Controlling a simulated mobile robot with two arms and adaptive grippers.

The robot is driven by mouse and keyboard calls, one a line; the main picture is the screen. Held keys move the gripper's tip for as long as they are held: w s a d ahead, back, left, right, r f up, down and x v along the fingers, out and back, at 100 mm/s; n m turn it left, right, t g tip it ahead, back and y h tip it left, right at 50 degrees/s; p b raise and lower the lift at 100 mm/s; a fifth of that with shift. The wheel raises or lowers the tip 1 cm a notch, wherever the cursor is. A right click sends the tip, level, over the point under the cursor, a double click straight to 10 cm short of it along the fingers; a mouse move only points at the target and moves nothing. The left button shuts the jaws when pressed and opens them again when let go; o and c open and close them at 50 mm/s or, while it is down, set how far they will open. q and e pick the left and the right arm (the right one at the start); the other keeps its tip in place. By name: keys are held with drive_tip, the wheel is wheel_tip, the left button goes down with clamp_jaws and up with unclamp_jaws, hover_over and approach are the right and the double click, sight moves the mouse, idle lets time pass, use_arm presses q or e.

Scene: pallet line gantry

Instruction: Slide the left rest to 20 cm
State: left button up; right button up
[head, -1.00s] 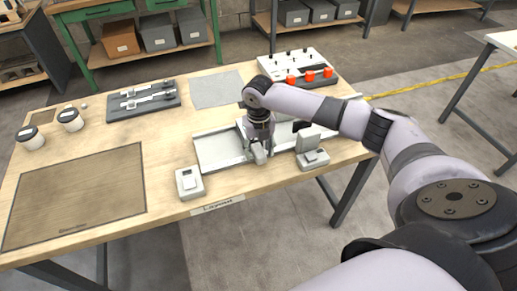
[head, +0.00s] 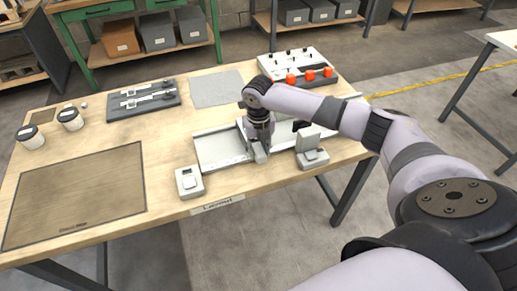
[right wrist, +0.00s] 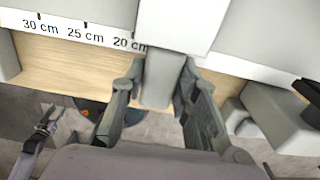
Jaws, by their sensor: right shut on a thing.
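My right gripper (head: 259,153) is shut on the grey block of the left rest, at the front edge of the pale rail tray (head: 217,150) on the bench. In the right wrist view the two fingers of my right gripper (right wrist: 163,82) stand on either side of the block of the left rest (right wrist: 160,75), which joins a white plate above it. A printed scale (right wrist: 84,31) there reads 30 cm, 25 cm and 20 cm from left to right. The rest's block is just right of the 20 cm label. What looks like my left gripper (right wrist: 45,125) shows small at lower left.
A grey device with a small display (head: 189,182) stands left of the tray, and a grey stepped block (head: 311,150) stands at its right. A brown mat (head: 75,195) lies at left.

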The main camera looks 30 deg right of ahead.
clamp_jaws()
drive_tip(key=a, duration=0.1)
drive_tip(key=a+p, duration=0.1)
drive_tip(key=a, duration=0.1)
drive_tip(key=shift+w+r, duration=0.1)
drive_tip(key=shift+w, duration=0.25)
drive_tip(key=shift+w+a, duration=0.15)
drive_tip(key=shift+a, duration=0.15)
drive_tip(key=o, duration=1.1)
unclamp_jaws()
drive_tip(key=shift+d, duration=0.1)
wheel_tip(320, 180, up, 12)
drive_tip(key=shift+f, duration=0.1)
